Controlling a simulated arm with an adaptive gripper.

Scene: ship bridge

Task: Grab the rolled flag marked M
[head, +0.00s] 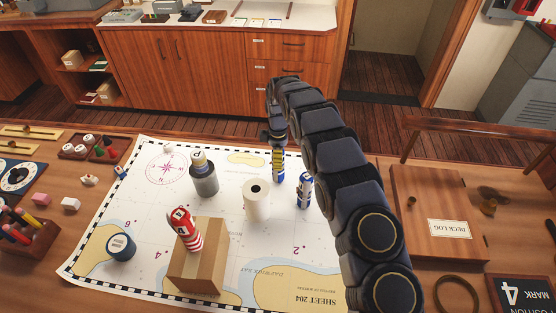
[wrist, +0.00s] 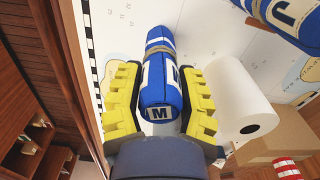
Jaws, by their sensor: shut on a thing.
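The rolled flag marked M (wrist: 157,80) is blue and white with a tan band, and the letter M shows on its end in the wrist view. My gripper (wrist: 160,95) has its yellow padded fingers on both sides of this flag and is shut on it. In the head view my gripper (head: 278,148) points down at the far part of the chart, with the blue flag (head: 278,176) upright below it. Part of the flag is hidden by the fingers. I cannot tell whether its lower end touches the chart.
Another blue and white rolled flag (head: 304,190) stands close to the right. A white paper roll (head: 256,201) stands to the left. A grey cylinder (head: 204,179) holds another roll. A red and white striped flag (head: 185,229) stands at a cardboard box (head: 199,262). The wooden deck log (head: 437,213) lies right.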

